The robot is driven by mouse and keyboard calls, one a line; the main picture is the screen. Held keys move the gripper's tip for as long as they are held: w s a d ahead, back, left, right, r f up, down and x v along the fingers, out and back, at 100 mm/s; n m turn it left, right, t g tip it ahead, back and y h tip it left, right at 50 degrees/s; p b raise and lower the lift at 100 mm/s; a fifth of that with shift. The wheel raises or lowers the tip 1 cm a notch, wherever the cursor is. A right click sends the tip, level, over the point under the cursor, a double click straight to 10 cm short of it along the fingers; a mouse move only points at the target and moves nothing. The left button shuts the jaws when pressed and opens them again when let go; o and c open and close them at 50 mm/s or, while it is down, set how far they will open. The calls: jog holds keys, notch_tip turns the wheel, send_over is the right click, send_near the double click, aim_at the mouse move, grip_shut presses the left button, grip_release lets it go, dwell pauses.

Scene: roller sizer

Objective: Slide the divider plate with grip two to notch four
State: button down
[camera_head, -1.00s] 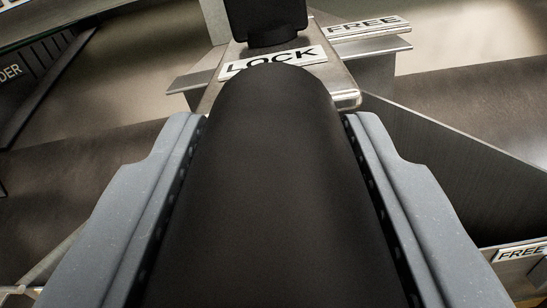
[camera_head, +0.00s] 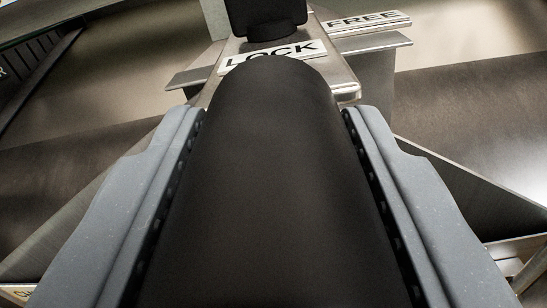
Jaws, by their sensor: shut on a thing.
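My gripper (camera_head: 272,125) has its two grey fingers on either side of a thick, rounded black grip (camera_head: 272,190), which fills the space between them. The gripper is shut on this grip. A metal bracket (camera_head: 345,80) lies just beyond the grip, with a LOCK label (camera_head: 272,56) and a black knob (camera_head: 268,18) at its far end. A FREE label (camera_head: 367,21) sits on a metal strip to the right of it. The divider plate under the grip is mostly hidden, and no grip number or notch number is readable.
Dark brown rollers or bands (camera_head: 475,105) run across behind the gripper on both sides. Slanted metal plate edges (camera_head: 480,180) show at right and lower left. A dark slotted rail (camera_head: 42,60) stands at the upper left.

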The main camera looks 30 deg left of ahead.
jog(key=c, duration=0.9)
grip_release()
jog(key=shift+s, duration=0.1)
jog(key=shift+s+d+r, duration=0.1)
jog(key=shift+s+d, duration=0.2)
jog(key=shift+s, duration=0.15)
jog(key=p+v, duration=0.2)
jog(key=v, duration=1)
jog(key=shift+s+d, duration=0.2)
jog(key=shift+s, duration=0.05)
